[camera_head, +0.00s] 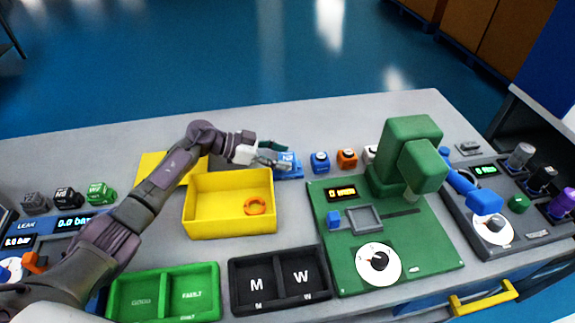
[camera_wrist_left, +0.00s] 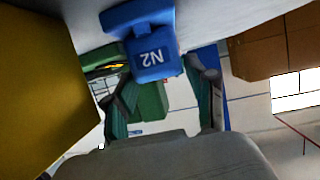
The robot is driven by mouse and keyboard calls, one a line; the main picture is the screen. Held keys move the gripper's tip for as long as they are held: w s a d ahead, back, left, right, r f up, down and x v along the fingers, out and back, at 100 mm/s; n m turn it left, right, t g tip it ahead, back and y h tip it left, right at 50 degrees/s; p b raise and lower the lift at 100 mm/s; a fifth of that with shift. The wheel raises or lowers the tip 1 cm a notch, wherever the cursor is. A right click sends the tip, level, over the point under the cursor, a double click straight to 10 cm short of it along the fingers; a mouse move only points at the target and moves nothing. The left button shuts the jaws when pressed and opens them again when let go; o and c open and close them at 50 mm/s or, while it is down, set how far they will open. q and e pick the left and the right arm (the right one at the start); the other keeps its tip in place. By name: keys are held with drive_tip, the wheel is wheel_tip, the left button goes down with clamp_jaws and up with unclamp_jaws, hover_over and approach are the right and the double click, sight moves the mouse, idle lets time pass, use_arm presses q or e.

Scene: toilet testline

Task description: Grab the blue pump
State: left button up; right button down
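My left gripper (camera_head: 272,155) reaches in over the yellow bin to a blue block (camera_head: 288,167) at the back of the table. In the left wrist view the blue block (camera_wrist_left: 150,45), marked N2, lies ahead of my left gripper (camera_wrist_left: 162,85), whose green-padded fingers are spread to either side. I cannot tell whether they touch it. A smaller blue item with a dark round top (camera_head: 320,161) stands just right of the block; I cannot tell which of the two is the pump. My right gripper is not in view.
A yellow bin (camera_head: 208,222) holding an orange ring (camera_head: 255,206) stands below my left forearm. An orange item (camera_head: 347,158) and a green machine (camera_head: 405,262) are to the right. Green (camera_head: 163,318) and black trays (camera_head: 279,306) lie in front. Labelled cubes stand at left.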

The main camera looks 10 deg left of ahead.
use_arm(q)
clamp_jaws()
drive_tip(key=shift+r, duration=0.1)
drive_tip(key=shift+r, duration=0.1)
